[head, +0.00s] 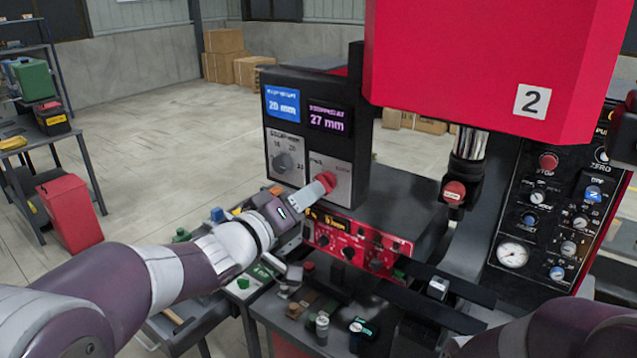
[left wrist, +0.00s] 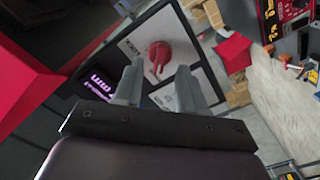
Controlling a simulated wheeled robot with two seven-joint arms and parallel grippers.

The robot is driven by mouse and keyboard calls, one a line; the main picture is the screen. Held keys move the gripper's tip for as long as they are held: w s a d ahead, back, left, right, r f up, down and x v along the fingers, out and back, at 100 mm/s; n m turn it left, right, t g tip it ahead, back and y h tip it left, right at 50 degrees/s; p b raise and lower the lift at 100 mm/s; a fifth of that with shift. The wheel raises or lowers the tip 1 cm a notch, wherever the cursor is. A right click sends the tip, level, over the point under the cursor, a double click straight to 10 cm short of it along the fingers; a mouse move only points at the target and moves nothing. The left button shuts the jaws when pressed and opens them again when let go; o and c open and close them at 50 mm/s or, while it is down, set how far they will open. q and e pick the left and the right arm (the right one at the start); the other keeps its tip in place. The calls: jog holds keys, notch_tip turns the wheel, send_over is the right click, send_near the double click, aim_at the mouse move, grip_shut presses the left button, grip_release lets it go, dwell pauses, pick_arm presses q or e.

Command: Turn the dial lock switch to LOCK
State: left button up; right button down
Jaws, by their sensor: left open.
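A red knob (head: 327,181) sits on a light square plate on the front of the dark display box (head: 357,125); I take it to be the dial lock switch. My left gripper (head: 314,192) is at this knob, its fingers partly covering it in the head view. In the left wrist view the knob (left wrist: 158,54) shows ahead of and between the two open fingers (left wrist: 158,84), with a gap on both sides. Its pointer extends toward the gripper. My right gripper is not in view; only part of my right arm shows.
A grey dial (head: 284,161) is left of the knob, below the blue and purple screens. A red control panel (head: 357,243) lies below the gripper. A large red housing (head: 470,60) hangs at upper right. Small parts crowd the bench below.

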aim_at(325, 183)
pick_arm(q)
jog(key=x, duration=0.3)
jog(key=shift+w+d+p, duration=0.15)
jog(key=shift+w+p, duration=0.15)
jog(key=shift+w, duration=0.1)
jog(key=c, duration=0.7)
jog(key=shift+o, duration=0.2)
